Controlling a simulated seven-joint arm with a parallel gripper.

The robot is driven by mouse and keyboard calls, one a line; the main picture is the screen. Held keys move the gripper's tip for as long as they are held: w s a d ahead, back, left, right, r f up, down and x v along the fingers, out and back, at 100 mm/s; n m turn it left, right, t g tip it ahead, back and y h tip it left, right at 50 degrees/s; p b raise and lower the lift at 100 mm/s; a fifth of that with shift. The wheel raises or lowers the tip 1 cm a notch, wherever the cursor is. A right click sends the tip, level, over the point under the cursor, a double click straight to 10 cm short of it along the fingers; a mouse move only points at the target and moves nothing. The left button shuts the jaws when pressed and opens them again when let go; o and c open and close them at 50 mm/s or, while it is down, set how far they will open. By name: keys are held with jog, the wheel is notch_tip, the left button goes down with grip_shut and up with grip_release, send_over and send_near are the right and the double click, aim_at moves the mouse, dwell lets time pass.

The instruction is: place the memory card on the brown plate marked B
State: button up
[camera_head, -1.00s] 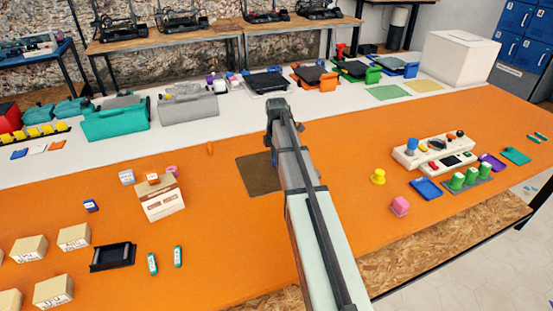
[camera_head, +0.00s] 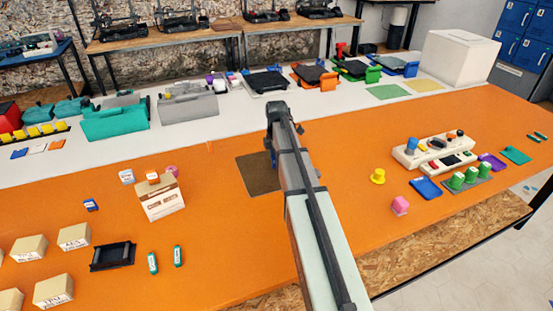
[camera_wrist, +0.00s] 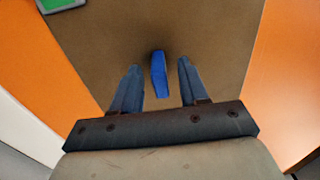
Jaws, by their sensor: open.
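The brown plate (camera_head: 260,174) lies on the orange bench top, partly hidden behind my arm in the head view. It fills most of the wrist view (camera_wrist: 210,25). I cannot read a letter B on it. My gripper (camera_wrist: 158,66) is over the plate with its two fingers apart. A small narrow blue piece (camera_wrist: 158,75), which looks like the memory card, is between the fingers with a gap on each side. I cannot tell whether it rests on the plate. In the head view my arm hides most of the fingertips.
A cardboard box (camera_head: 161,197) stands left of the plate. Orange bench right beside the plate is clear.

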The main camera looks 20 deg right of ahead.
notch_tip(320, 180, up, 12)
jog(key=shift+r, duration=0.15)
dwell(0.5)
